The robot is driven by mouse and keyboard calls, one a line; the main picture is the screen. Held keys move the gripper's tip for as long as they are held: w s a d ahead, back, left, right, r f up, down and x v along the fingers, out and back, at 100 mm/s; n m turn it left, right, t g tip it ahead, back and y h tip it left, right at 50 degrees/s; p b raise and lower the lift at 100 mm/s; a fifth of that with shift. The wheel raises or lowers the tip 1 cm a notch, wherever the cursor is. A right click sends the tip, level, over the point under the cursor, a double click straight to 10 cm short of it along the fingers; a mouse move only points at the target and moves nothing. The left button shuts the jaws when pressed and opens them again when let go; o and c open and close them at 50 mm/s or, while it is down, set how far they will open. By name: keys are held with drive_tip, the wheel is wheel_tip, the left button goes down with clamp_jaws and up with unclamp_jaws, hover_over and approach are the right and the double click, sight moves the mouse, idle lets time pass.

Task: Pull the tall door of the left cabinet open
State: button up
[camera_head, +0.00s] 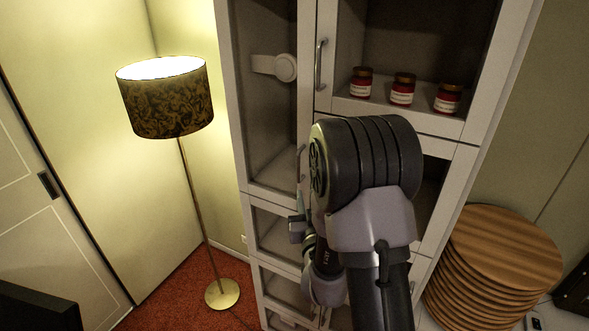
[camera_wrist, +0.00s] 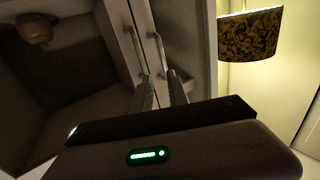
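The cabinet (camera_head: 305,90) is tall and pale with glass-fronted doors. Its narrow left-hand door (camera_head: 225,100) looks shut. A vertical bar handle (camera_head: 300,162) is on that door's right edge. A second bar handle (camera_head: 320,65) is on the neighbouring door. The wrist view shows two bar handles side by side, a left one (camera_wrist: 136,45) and a right one (camera_wrist: 158,52). My gripper (camera_wrist: 161,80) is open, its fingertips apart at the lower end of the right handle. I cannot tell whether they touch it. In the head view my arm hides most of the gripper.
A floor lamp (camera_head: 165,105) with a dark patterned shade stands left of the cabinet. A stack of round wooden boards (camera_head: 500,255) is at the right. Red carpet (camera_head: 185,290) shows around the lamp base.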

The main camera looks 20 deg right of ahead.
sight(298, 169)
drive_tip(key=p+x, duration=0.2)
drive_tip(key=x, duration=0.4)
drive_tip(key=p+x, duration=0.3)
drive_tip(key=x, duration=0.3)
drive_tip(key=shift+w+a+r, duration=0.15)
drive_tip(key=shift+w+r, duration=0.05)
drive_tip(key=shift+w, duration=0.15)
drive_tip(key=shift+w+f, duration=0.2)
drive_tip(key=shift+w, duration=0.6)
drive_tip(key=shift+s, duration=0.15)
clamp_jaws()
